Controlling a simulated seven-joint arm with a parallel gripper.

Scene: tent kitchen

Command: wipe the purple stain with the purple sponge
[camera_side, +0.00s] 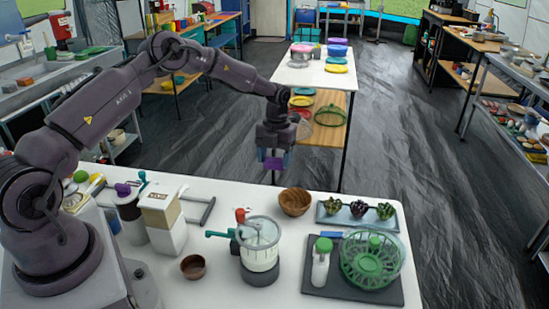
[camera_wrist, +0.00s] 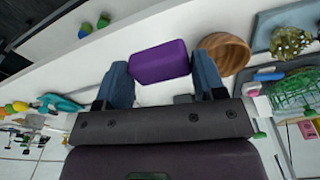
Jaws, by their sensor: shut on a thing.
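My gripper (camera_side: 273,166) is shut on the purple sponge (camera_side: 274,162), above the back edge of the white table (camera_side: 240,198). In the wrist view, the purple sponge (camera_wrist: 160,62) lies between the two blue-grey fingers of my gripper (camera_wrist: 162,70). In the side view the sponge is small and partly covered by the fingers. I cannot make out a purple stain in either view; the table under the gripper and sponge is partly hidden in the wrist view.
A wooden bowl (camera_side: 295,202) stands right of the gripper, near a tray of artichokes (camera_side: 333,216). A green spinner basket (camera_side: 372,262) and green-capped bottle (camera_side: 320,264) stand on a dark board. A pot with a crank (camera_side: 260,247) and a small brown bowl (camera_side: 193,267) are in front.

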